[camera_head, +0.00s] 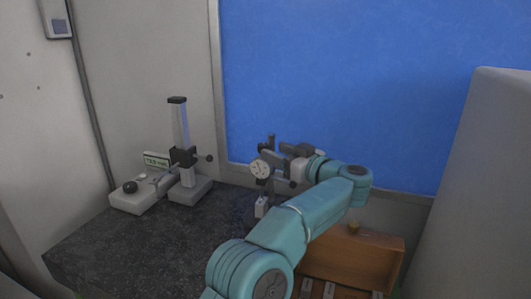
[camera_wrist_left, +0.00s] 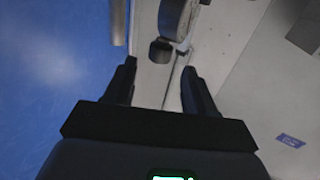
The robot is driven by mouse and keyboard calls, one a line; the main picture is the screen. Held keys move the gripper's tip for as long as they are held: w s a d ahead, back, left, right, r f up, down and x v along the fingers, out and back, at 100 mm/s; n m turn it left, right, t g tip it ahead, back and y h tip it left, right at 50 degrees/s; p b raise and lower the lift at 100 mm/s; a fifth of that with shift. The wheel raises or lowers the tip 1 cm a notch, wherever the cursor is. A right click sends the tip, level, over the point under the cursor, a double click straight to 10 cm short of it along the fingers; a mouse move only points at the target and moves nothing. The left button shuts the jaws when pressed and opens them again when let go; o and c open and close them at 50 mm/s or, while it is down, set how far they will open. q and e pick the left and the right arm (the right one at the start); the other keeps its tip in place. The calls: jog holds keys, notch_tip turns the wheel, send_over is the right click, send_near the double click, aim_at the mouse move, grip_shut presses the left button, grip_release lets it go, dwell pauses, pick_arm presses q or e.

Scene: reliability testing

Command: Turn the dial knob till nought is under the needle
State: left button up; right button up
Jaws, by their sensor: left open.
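The dial gauge (camera_head: 260,169) has a round white face and stands on a dark post at the back of the granite slab. Its needle and numbers are too small to read. My left gripper (camera_head: 284,160) is just right of the dial, at about its height. In the left wrist view my left gripper (camera_wrist_left: 158,72) is open and empty. A small dark knob (camera_wrist_left: 160,51) lies just ahead of the gap between its fingers, next to the edge of the round dial (camera_wrist_left: 174,18). I cannot tell whether a finger touches it. My right gripper is not in view.
A height gauge (camera_head: 180,140) and a white instrument with a green display (camera_head: 133,200) stand at the left on the dark granite slab (camera_head: 130,244). A brown wooden case (camera_head: 352,258) lies to the right, partly behind my arm. The slab's front middle is clear.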

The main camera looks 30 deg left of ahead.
pick_arm(q)
jog(key=b+v, duration=0.1)
jog(key=v, duration=0.9)
